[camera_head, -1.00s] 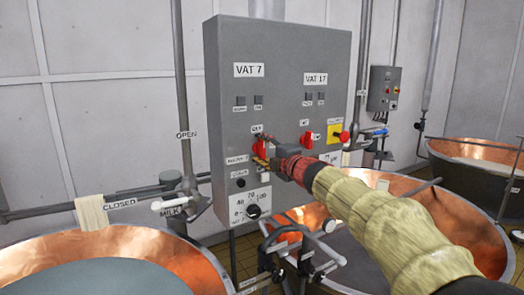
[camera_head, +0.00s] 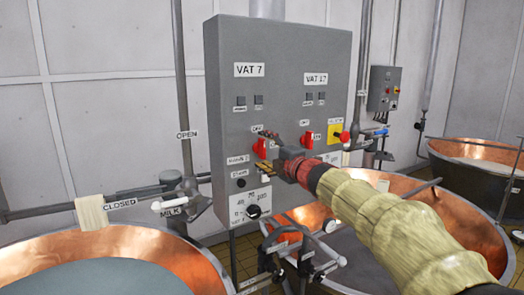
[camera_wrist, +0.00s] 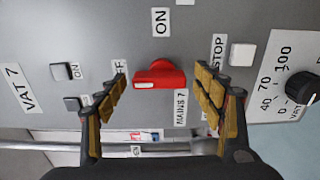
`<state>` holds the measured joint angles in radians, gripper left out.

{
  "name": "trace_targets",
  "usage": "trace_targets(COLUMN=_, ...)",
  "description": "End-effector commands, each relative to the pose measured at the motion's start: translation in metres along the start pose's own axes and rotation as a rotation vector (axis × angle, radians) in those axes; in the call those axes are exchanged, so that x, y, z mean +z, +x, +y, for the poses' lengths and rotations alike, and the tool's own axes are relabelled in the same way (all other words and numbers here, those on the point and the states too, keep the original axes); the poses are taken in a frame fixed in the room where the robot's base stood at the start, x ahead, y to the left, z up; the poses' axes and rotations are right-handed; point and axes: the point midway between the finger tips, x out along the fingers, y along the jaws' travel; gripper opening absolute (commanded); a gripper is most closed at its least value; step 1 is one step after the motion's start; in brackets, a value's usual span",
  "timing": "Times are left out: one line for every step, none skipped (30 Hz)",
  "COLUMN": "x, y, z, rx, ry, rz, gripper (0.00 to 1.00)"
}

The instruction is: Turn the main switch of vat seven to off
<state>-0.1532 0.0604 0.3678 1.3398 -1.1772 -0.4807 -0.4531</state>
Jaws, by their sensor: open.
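The main switch of vat seven is a red rotary handle (camera_head: 260,146) on the grey panel, below the VAT 7 label (camera_head: 249,70). In the wrist view the red handle (camera_wrist: 160,75) lies lengthwise across the picture, with a white mark at its left end. An OFF label (camera_wrist: 118,68) is on its left, an ON label (camera_wrist: 160,22) above it, and a MAINS 7 label (camera_wrist: 181,108) at its lower right. My gripper (camera_head: 269,151) is open in front of the switch. In the wrist view its padded fingers stand on either side of the handle, apart from it.
A black dial (camera_head: 253,212) is below the vat seven switch. Copper vats (camera_head: 190,265) stand in front, with pipes and valve handles around the panel.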

Motion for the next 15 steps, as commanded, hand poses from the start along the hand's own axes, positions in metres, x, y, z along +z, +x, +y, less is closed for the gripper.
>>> trace_targets(x=0.001, y=-0.008, z=0.001, rx=0.001, ry=0.000, rz=-0.002, gripper=0.68)
trace_targets(x=0.000, y=-0.013, z=0.001, rx=0.000, ry=0.000, rz=-0.002, gripper=0.68)
trace_targets(x=0.000, y=-0.020, z=0.001, rx=0.000, ry=0.000, rz=-0.002, gripper=0.68)
trace_targets(x=0.000, y=-0.026, z=0.002, rx=0.001, ry=0.000, rz=-0.002, gripper=0.68)
trace_targets(x=0.000, y=-0.032, z=0.001, rx=0.001, ry=0.000, rz=-0.002, gripper=0.68)
trace_targets(x=0.000, y=-0.040, z=0.001, rx=0.001, ry=-0.001, rz=-0.002, gripper=0.68)
trace_targets(x=0.001, y=-0.046, z=0.000, rx=0.000, ry=0.000, rz=-0.003, gripper=0.68)
trace_targets(x=0.000, y=-0.052, z=0.001, rx=0.001, ry=-0.001, rz=-0.003, gripper=0.68)
trace_targets(x=0.000, y=-0.059, z=0.000, rx=0.000, ry=0.000, rz=-0.002, gripper=0.68)
trace_targets(x=0.000, y=-0.065, z=0.001, rx=0.001, ry=-0.001, rz=-0.001, gripper=0.68)
trace_targets(x=0.000, y=-0.070, z=0.000, rx=0.000, ry=0.000, rz=-0.002, gripper=0.68)
trace_targets(x=0.000, y=-0.076, z=0.000, rx=0.000, ry=0.000, rz=-0.002, gripper=0.68)
trace_targets(x=0.000, y=-0.081, z=0.000, rx=0.000, ry=0.000, rz=-0.002, gripper=0.68)
trace_targets(x=0.000, y=-0.085, z=-0.001, rx=-0.001, ry=0.000, rz=-0.002, gripper=0.68)
trace_targets(x=0.000, y=-0.090, z=0.000, rx=0.000, ry=0.000, rz=-0.001, gripper=0.68)
